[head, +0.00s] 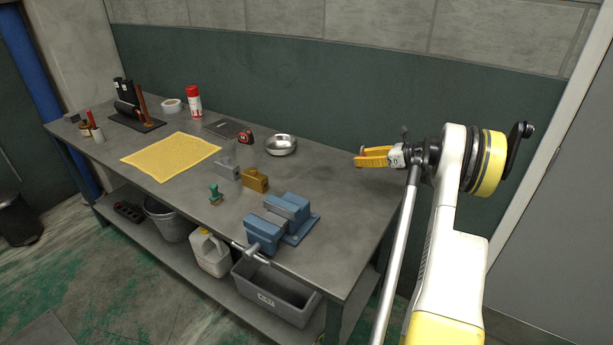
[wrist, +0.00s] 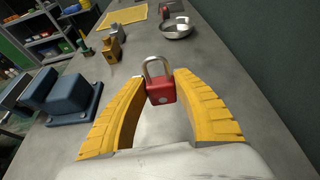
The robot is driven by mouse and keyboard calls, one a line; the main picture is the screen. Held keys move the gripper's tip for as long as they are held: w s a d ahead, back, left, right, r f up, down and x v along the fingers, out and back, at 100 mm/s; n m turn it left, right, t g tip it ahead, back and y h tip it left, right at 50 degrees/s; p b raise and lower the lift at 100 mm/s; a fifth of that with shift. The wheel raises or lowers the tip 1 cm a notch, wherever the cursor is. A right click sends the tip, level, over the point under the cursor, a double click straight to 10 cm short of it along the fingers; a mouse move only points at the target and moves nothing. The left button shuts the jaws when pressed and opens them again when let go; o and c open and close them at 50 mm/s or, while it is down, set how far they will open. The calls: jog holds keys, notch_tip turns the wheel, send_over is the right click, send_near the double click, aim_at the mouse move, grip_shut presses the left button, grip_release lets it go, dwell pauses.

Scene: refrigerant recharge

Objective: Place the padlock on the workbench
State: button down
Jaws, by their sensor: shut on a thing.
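The padlock (wrist: 160,90) has a red body and a silver shackle. In the wrist view it sits between the two yellow fingertips of my gripper (wrist: 160,92), which is shut on it, shackle pointing away. The grey workbench (head: 330,185) runs along the wall; my gripper (head: 373,157) is over its right end in the head view. The padlock cannot be made out in the head view. How high it is above the bench top is hard to tell.
A blue vise (head: 280,222) stands at the front edge of the bench. A metal bowl (head: 281,145), a brass block (head: 255,180) and a yellow cloth (head: 171,156) lie farther left. The right end of the bench top is bare.

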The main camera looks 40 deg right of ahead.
jog(key=b, duration=0.3)
send_over(331, 195)
notch_tip(331, 195, down, 7)
jog(key=shift+r, duration=0.2)
notch_tip(331, 195, down, 4)
jog(key=shift+w+b, duration=0.1)
jog(key=shift+b, duration=1.05)
jog(key=shift+r, duration=0.15)
jog(key=c, duration=1.4)
grip_release()
jog(key=shift+f, duration=0.25)
jog(key=o, duration=0.4)
jog(key=shift+c, duration=0.2)
jog(key=shift+r, duration=0.1)
